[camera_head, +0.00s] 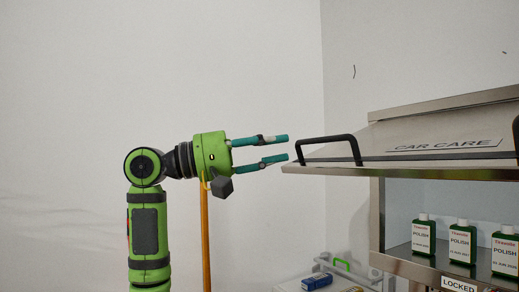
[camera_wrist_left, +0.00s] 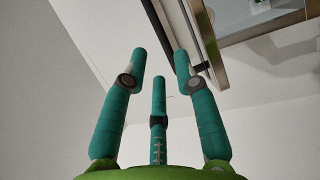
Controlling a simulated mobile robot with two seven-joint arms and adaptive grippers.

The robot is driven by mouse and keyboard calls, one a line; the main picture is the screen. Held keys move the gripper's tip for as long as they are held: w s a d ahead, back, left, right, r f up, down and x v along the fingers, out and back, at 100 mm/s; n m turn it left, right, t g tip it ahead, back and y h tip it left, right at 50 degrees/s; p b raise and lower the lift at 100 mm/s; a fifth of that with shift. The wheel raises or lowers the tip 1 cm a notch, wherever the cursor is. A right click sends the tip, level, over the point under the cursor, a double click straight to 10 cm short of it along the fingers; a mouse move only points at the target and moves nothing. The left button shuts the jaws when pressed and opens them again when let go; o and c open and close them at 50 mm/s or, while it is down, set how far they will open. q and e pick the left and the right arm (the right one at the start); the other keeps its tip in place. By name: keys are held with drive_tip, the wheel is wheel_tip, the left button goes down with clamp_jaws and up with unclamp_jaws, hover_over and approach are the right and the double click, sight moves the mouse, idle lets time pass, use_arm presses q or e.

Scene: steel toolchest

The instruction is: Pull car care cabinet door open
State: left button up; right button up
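The car care cabinet door (camera_head: 430,157) is raised and lies about level, seen nearly edge-on, with its CAR CARE label (camera_head: 448,144) on top. The cabinet's inside shows below it. A black handle (camera_head: 325,138) stands up from the door's left part. My left gripper (camera_head: 287,148) is just left of the handle, with its teal fingers spread and nothing between them. A small gap seems to separate the fingertips from the handle. In the left wrist view, the open fingers (camera_wrist_left: 160,60) point toward a dark bar and the door's metal edge (camera_wrist_left: 207,35). My right gripper is not in view.
Several green polish bottles (camera_head: 459,243) stand on the cabinet shelf (camera_head: 430,270). A LOCKED label (camera_head: 458,285) is below the shelf. A blue item (camera_head: 317,282) lies on a lower surface at the bottom.

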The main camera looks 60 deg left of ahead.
use_arm(q)
drive_tip(key=shift+v, duration=1.2)
drive_tip(key=shift+s, duration=0.15)
